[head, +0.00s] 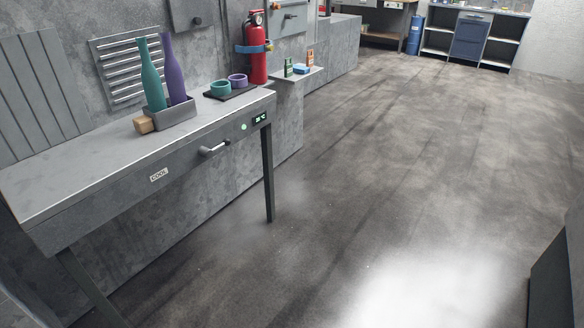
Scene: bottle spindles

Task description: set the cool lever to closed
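The cool lever (214,148) is a small light-metal handle on the front face of the grey table (75,185) at the left. It sticks out and lies close to horizontal, tilted slightly up to the right. A white label reading COOL (158,175) is to its left on the same face. To its right are a green round light (244,127) and a small dark display with green digits (260,119). Neither of my grippers is in the head view.
A teal bottle (151,80) and a purple bottle (173,75) stand in a grey holder (178,116) on the table, with a wooden piece (143,125) beside it. Teal and purple rings lie on a dark mat. A red extinguisher (255,50) hangs behind. Floor (400,160) is clear.

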